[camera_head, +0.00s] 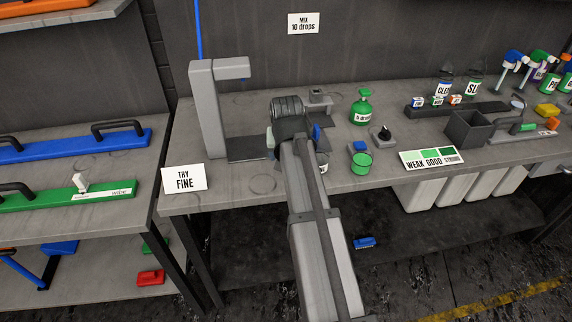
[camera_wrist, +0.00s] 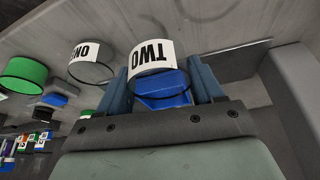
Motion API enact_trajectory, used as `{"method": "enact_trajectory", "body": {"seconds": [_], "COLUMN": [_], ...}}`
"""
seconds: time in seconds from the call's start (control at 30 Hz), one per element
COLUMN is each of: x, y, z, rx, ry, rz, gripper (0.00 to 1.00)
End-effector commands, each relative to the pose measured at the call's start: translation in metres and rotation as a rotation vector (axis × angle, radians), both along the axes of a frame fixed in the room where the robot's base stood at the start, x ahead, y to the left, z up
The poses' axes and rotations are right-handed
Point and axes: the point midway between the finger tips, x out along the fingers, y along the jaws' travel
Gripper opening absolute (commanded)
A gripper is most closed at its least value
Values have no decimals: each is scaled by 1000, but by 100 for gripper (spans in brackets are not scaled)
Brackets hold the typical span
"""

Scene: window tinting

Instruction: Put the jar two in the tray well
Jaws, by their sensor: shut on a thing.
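Jar two (camera_wrist: 152,56), a clear jar with a white label reading TWO, is between the blue fingers of my gripper (camera_wrist: 165,88) in the wrist view. The fingers are shut on it. A blue piece shows between them, against the jar. In the head view my gripper (camera_head: 293,135) is over the middle of the bench, and my arm hides the jar. I cannot clearly make out the tray well. A dark flat plate (camera_head: 245,154) lies left of my gripper, at the foot of a grey stand (camera_head: 206,110); I cannot tell whether it belongs to the tray.
Jar one (camera_wrist: 92,72) stands beside jar two in the wrist view. A green jar (camera_head: 361,163), a green bottle (camera_head: 362,106) and a black knob (camera_head: 383,135) are to the right. A grey open box (camera_head: 470,130) is farther right. The bench's front left holds a TRY FINE card (camera_head: 184,177).

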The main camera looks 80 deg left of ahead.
Motion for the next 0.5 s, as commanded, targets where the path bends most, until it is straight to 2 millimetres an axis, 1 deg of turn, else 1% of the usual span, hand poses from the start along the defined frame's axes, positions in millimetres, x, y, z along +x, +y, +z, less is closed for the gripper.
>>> {"method": "enact_trajectory", "body": {"seconds": [0.07,0.33,0.4,0.5], "x": [0,0,0,0], "y": [0,-1,0,0], "z": [-6,-40,-44,-44], "rx": [0,-1,-1,0], "ry": [0,0,0,0], "rz": [0,0,0,0], "gripper": [35,35,35,35]}}
